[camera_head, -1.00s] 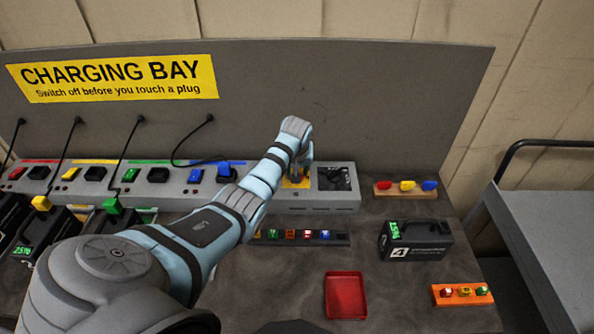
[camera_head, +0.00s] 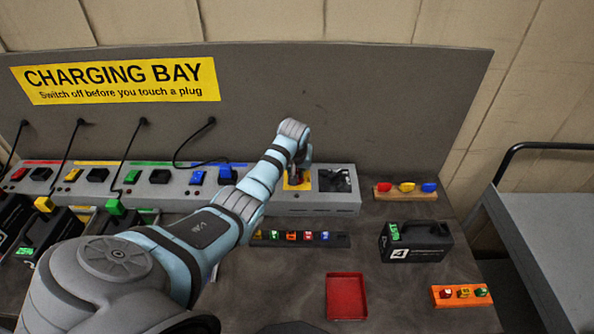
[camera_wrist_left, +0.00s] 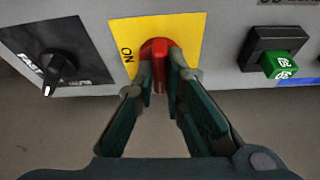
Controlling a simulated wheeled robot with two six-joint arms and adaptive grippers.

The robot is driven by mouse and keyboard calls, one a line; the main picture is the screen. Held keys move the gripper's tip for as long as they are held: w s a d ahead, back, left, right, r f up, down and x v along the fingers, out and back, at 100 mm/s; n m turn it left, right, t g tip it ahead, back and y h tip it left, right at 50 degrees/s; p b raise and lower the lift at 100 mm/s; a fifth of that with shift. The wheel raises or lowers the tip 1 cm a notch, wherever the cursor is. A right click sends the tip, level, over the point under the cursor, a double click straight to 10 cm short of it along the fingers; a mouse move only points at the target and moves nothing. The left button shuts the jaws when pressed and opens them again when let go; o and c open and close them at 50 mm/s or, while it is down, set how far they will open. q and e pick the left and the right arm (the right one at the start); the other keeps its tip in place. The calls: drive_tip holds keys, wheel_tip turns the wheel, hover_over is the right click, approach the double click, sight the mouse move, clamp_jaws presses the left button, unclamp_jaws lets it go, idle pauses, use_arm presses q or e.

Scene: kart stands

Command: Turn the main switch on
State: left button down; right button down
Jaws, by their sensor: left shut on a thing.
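The main switch shows in the left wrist view as a red handle (camera_wrist_left: 157,57) on a yellow plate (camera_wrist_left: 190,35) with the word ON beside the handle. My left gripper (camera_wrist_left: 160,82) is shut on this red handle, one dark finger on each side. In the head view the yellow plate (camera_head: 296,185) shows on the grey console, with my left gripper (camera_head: 299,178) at it; the red handle is mostly hidden there by my gripper and wrist. My right gripper is not in view.
A black rotary knob (camera_wrist_left: 58,68) sits beside the plate. A green-faced piece (camera_wrist_left: 280,65) is on the other side. A black case (camera_head: 414,241), a red tray (camera_head: 346,297) and a rack of coloured pieces (camera_head: 300,238) stand in front. A grey cart (camera_head: 550,230) is at right.

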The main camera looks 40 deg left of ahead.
use_arm(q)
drive_tip(key=shift+a+r+m+h+p, duration=0.1)
drive_tip(key=shift+m+h+p, duration=0.3)
drive_tip(key=shift+m, duration=0.6)
drive_tip(key=shift+a+m+t+h, duration=0.1)
drive_tip(key=shift+m+t+h, duration=0.2)
drive_tip(key=shift+m, duration=0.6)
drive_tip(key=m+h, duration=0.1)
drive_tip(key=m, duration=0.1)
drive_tip(key=shift+a+m+b, duration=0.1)
drive_tip(key=shift+m+b, duration=0.2)
drive_tip(key=shift+b, duration=0.05)
drive_tip(key=shift+f+m+h+b, duration=0.25)
drive_tip(key=shift+m+h+b, duration=0.3)
drive_tip(key=shift+m, duration=0.45)
drive_tip(key=m+h+b, duration=0.1)
drive_tip(key=m+b, duration=0.2)
drive_tip(key=b, duration=0.2)
drive_tip(key=m+g+h+b, duration=0.1)
drive_tip(key=m+b, duration=0.2)
drive_tip(key=b, duration=0.2)
drive_tip(key=shift+a+f+m+b, duration=0.1)
drive_tip(key=shift+a+m+b, duration=0.05)
drive_tip(key=shift+m+b, duration=0.2)
drive_tip(key=shift+m+h+b, duration=0.25)
drive_tip(key=shift+m+b, duration=0.1)
drive_tip(key=shift+b, duration=0.3)
drive_tip(key=shift+r, duration=0.2)
